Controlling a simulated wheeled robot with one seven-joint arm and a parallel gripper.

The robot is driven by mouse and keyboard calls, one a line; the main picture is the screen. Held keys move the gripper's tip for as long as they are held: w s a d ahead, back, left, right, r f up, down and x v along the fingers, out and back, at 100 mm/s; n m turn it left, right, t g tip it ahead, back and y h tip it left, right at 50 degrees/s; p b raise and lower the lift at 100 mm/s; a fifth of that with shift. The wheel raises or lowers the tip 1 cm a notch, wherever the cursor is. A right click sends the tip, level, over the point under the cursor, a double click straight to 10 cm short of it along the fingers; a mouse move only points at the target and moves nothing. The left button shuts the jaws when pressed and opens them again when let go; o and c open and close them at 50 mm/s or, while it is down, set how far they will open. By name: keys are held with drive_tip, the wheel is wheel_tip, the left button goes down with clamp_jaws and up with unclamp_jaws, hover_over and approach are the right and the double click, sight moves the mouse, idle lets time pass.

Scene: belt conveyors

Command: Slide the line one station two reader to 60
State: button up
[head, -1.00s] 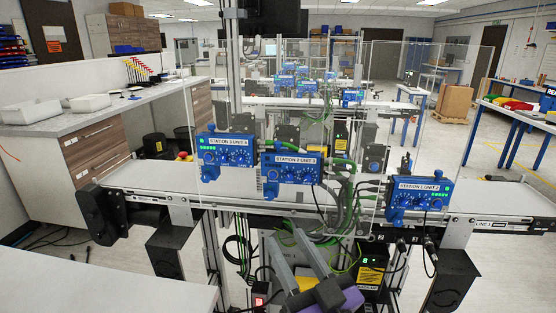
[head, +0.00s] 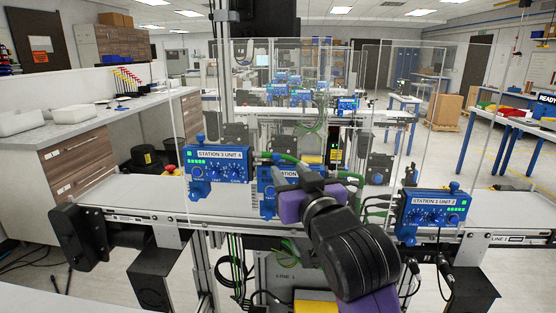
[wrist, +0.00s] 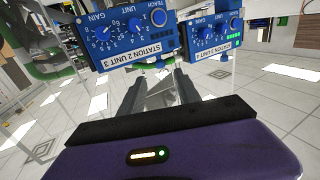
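The blue station 2 reader (head: 268,190), labelled STATION 2 UNIT 3 in the wrist view (wrist: 135,55), is mounted at the middle of the near conveyor's front edge. In the head view my arm hides much of it. It has GAIN and UNIT dials and a TEACH button. My gripper (wrist: 157,88) points towards it. In the wrist view its two dark fingers are apart with nothing between them, and their tips are close below the reader's label. I cannot tell whether they touch it. The near conveyor is marked LINE 1 (head: 500,239).
A blue STATION 3 UNIT 4 reader (head: 211,165) stands to the left, and also in the wrist view (wrist: 212,38). Another blue reader (head: 432,211) is to the right. Clear panels (head: 400,110) and green cables (head: 340,176) are close to my arm. More conveyors stand behind.

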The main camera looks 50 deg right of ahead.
sight(277, 158)
drive_tip(key=p+x, duration=0.1)
drive_tip(key=x, duration=0.6)
drive_tip(key=shift+w+d+f, duration=0.1)
drive_tip(key=shift+w+d, duration=0.05)
drive_tip(key=shift+w, duration=0.15)
clamp_jaws()
idle(1.2)
